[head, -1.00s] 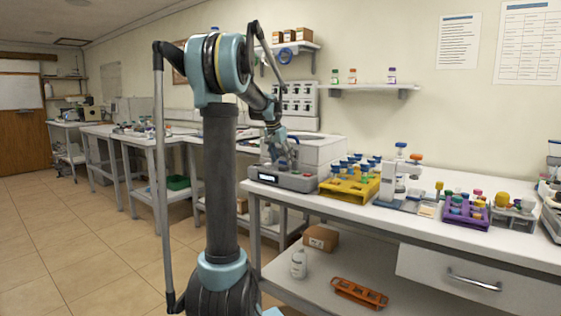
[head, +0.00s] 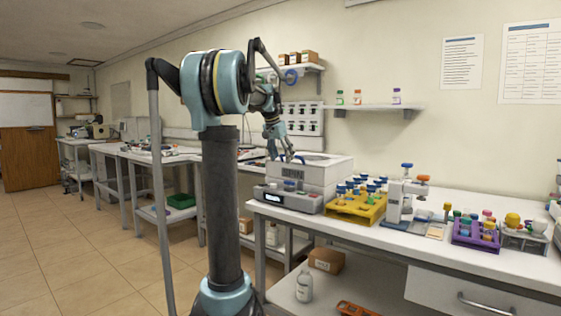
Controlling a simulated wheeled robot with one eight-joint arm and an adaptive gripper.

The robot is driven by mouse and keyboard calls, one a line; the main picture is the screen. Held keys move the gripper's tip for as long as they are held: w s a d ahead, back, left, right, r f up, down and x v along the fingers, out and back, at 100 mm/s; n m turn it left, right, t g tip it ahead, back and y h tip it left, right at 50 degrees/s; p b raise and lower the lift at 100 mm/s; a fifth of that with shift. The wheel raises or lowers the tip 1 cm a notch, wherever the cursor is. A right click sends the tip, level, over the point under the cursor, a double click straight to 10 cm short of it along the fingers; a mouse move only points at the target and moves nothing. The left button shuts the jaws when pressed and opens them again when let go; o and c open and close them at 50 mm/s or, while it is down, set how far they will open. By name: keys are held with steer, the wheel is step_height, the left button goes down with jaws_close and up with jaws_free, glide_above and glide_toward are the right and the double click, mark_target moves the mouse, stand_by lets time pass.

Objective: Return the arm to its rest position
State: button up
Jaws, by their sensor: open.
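My arm stands upright in the left half of the head view, with its shoulder and elbow at the top. A blue-capped item (head: 290,185) sits on top of this device, below the gripper. The white box-shaped machine (head: 318,172) stands just behind.
A yellow rack (head: 349,213) with blue-capped tubes, a white instrument (head: 400,200) and a purple rack (head: 474,236) stand rightward on the bench. Wall shelves (head: 375,107) hold bottles. Open floor (head: 60,240) lies left. A bottle (head: 304,284) and a cardboard box (head: 327,260) sit on the lower shelf.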

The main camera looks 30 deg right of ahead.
stand_by(0.3)
steer(key=s+a+f+n+t+y, duration=0.1)
steer(key=s+a+f+n, duration=0.35)
steer(key=a, duration=0.85)
steer(key=s+a+f+n+y, duration=0.15)
steer(key=s+a+f, duration=0.5)
steer(key=a, duration=0.65)
steer(key=s+a+f+n, duration=0.4)
steer(key=s+a+f, duration=0.3)
steer(key=s+f, duration=0.2)
steer(key=s+a+f+n+y, duration=0.1)
steer(key=s+a+f+n, duration=0.2)
steer(key=s+a+f, duration=0.5)
step_height(320, 180, down, 5)
steer(key=shift+s+n, duration=0.4)
steer(key=shift+s, duration=0.5)
steer(key=shift+a+y, duration=0.1)
steer(key=shift+y, duration=0.15)
steer(key=shift+c, duration=0.6)
